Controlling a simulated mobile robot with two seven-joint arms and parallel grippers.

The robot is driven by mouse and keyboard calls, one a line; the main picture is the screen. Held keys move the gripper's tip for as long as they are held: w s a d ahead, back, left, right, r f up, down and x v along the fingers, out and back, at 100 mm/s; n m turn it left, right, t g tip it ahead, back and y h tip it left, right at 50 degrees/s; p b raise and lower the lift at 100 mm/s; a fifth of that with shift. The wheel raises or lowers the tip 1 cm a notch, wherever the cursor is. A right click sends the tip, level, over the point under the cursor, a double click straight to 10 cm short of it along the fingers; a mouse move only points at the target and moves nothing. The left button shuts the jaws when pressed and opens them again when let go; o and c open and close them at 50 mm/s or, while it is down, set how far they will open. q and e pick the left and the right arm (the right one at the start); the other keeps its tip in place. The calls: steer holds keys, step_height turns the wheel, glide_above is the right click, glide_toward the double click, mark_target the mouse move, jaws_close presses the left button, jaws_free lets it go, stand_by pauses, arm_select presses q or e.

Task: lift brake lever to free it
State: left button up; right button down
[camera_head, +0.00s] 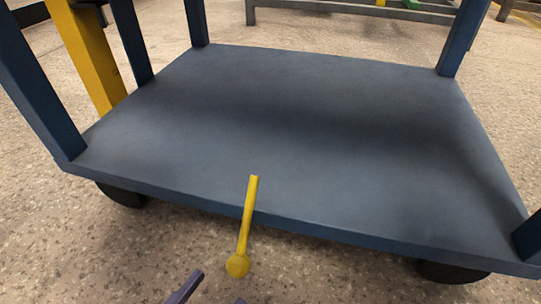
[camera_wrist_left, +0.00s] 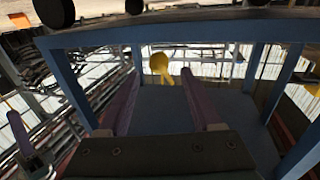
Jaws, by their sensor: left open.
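The yellow brake lever (camera_head: 247,215) has a round knob (camera_head: 238,266) at its near, lower end. It crosses the front edge of the blue cart's lower deck (camera_head: 300,120). My left gripper (camera_head: 213,294) shows only as purple fingertips at the bottom of the head view, just nearer than the knob. In the left wrist view, its two fingers (camera_wrist_left: 160,75) are apart, with the lever's knob (camera_wrist_left: 160,62) showing between and beyond their tips. Nothing is gripped. A purple finger at the left edge of that view looks like my right gripper (camera_wrist_left: 18,128); its opening is unclear.
Blue corner posts (camera_head: 130,40) rise from the deck, and dark wheels (camera_head: 122,195) sit under it. A yellow post (camera_head: 90,55) stands at the left behind the cart's side. The deck is bare. Speckled floor lies clear in front.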

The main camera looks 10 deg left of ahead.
mark_target(232, 274)
arm_select(q)
steer(key=x, duration=0.6)
steer(key=shift+w+b, duration=0.1)
steer(key=shift+b, duration=0.3)
steer(key=shift+d, duration=0.1)
jaws_close()
stand_by(0.8)
